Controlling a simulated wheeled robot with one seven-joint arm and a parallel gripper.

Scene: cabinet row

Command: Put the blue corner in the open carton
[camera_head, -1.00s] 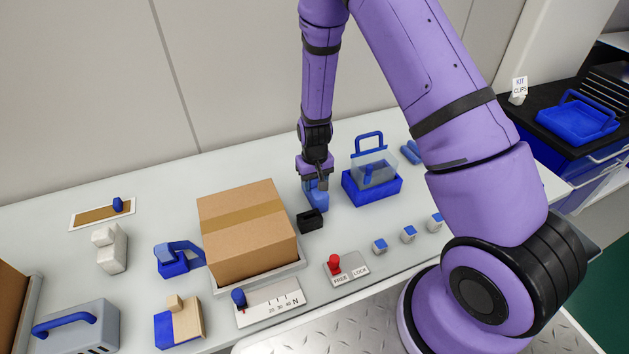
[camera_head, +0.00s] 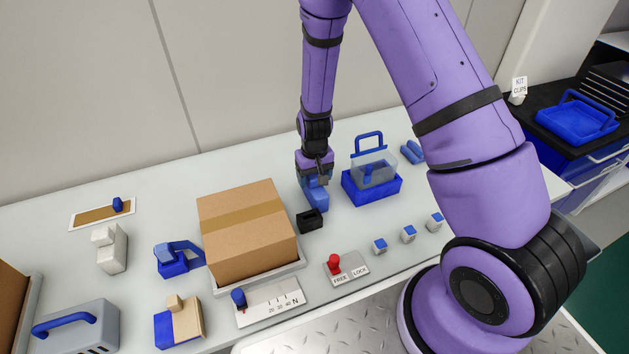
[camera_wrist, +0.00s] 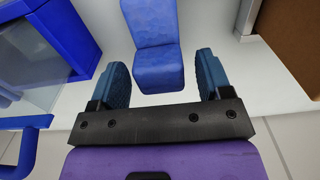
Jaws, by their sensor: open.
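The blue corner (camera_head: 317,197) is an L-shaped block on the bench, right of the middle carton. In the wrist view the blue corner (camera_wrist: 157,62) lies between the two finger pads, with a gap on each side. My gripper (camera_head: 316,180) is open, pointing down over it; its pads also show in the wrist view (camera_wrist: 163,75). In the head view the fingers partly hide the corner's top. The brown carton (camera_head: 245,215) in the middle sits in a grey tray, with its top flaps closed under tape. Another carton (camera_head: 12,305) is cut off at the left edge; its top is not clear.
A small black holder (camera_head: 310,220) stands just in front of the corner. A blue bin with a clear box and handle (camera_head: 371,185) is close on the right. A red lever panel (camera_head: 345,268) and several small blue-topped blocks (camera_head: 409,233) lie in front.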

